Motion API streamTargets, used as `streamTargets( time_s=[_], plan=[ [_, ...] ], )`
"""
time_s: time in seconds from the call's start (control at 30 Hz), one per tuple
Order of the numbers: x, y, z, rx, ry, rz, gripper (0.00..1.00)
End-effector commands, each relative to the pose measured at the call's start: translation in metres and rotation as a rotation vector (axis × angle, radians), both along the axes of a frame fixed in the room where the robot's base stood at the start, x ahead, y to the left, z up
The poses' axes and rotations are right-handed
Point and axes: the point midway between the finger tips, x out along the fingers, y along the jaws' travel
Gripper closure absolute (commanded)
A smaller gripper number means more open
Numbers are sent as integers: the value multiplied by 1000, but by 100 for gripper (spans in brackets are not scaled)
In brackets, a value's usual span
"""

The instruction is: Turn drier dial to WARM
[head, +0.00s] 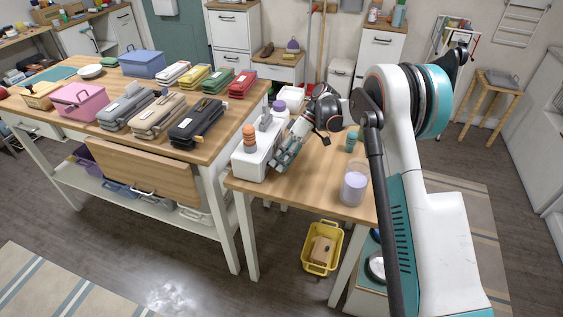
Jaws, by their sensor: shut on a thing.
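My gripper (283,158) is at the middle of the picture, low over the right wooden table (325,165). The exact contact is small and partly hidden by the fingers.
A lilac jar (354,187) and a small teal bottle (351,141) stand right of my gripper. A purple-capped bottle (279,108) is behind the caddy. Left, a larger table carries several cases and a pink basket (79,101). A yellow bin (322,247) is on the floor.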

Motion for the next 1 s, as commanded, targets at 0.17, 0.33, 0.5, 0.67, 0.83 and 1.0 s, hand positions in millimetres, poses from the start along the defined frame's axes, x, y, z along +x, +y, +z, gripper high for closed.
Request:
streamTargets(
  time_s=[0.17, 0.33, 0.5, 0.67, 0.83, 1.0],
  plan=[
    [0, 0, -1, 0, 5, -2, 97],
    [0, 0, -1, 0, 4, -1, 97],
    [0, 0, -1, 0, 4, -1, 52],
    [0, 0, -1, 1, 3, -1, 52],
    [0, 0, 0, 1, 4, 0, 52],
    [0, 0, 15, 1, 4, 0, 52]
  ],
)
